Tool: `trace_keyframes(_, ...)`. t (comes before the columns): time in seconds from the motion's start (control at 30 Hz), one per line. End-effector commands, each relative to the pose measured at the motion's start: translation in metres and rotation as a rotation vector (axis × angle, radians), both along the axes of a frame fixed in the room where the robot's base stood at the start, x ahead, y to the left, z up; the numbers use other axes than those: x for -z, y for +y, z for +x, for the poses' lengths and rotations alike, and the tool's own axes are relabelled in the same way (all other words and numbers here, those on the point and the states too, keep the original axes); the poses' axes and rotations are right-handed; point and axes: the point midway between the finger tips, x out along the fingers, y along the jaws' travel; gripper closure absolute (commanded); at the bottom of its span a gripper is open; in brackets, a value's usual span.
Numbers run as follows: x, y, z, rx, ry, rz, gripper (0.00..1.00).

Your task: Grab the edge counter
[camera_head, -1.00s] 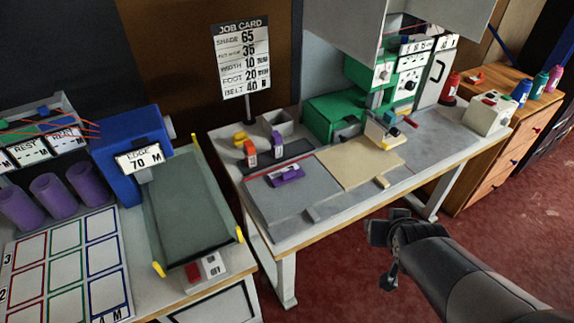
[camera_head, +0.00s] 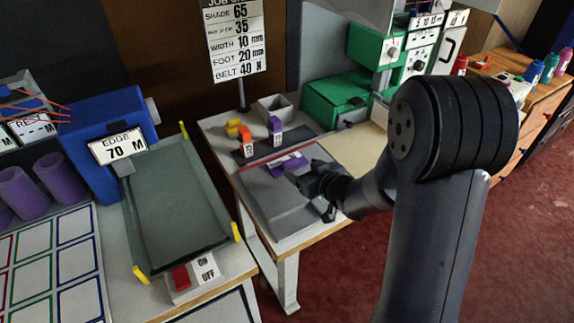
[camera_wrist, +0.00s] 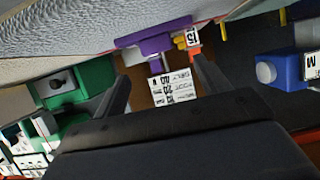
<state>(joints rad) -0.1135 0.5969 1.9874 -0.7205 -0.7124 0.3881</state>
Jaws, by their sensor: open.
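A purple tool (camera_head: 287,166) with a pale strip lies on the grey slab (camera_head: 262,197) of the middle table; it looks like the edge counter, though no lettering on it is readable. In the wrist view the purple tool (camera_wrist: 158,44) shows ahead, between and beyond the fingertips. My gripper (camera_head: 314,190) is over the slab, just right of the tool and apart from it. In the wrist view my gripper (camera_wrist: 161,72) has its fingers spread with nothing between them. A blue machine (camera_head: 105,135) at left bears a sign "EDGE 70 M".
Orange and purple tagged pieces (camera_head: 274,127) stand on a dark strip behind the slab, beside a grey bin (camera_head: 276,108). A job card (camera_head: 235,42) stands behind. A green machine (camera_head: 335,100) is at the back right. A gap separates the table from the left bench.

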Motion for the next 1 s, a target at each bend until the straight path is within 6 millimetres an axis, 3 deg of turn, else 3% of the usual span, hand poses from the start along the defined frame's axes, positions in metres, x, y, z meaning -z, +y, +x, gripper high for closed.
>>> trace_keyframes(0.6, 0.029, 0.03, 0.05, 0.002, 0.0, -0.001, 0.29)
trace_keyframes(0.93, 0.031, 0.033, 0.055, 0.004, -0.001, -0.001, 0.29)
trace_keyframes(1.0, 0.031, 0.033, 0.055, 0.004, -0.001, -0.001, 0.35)
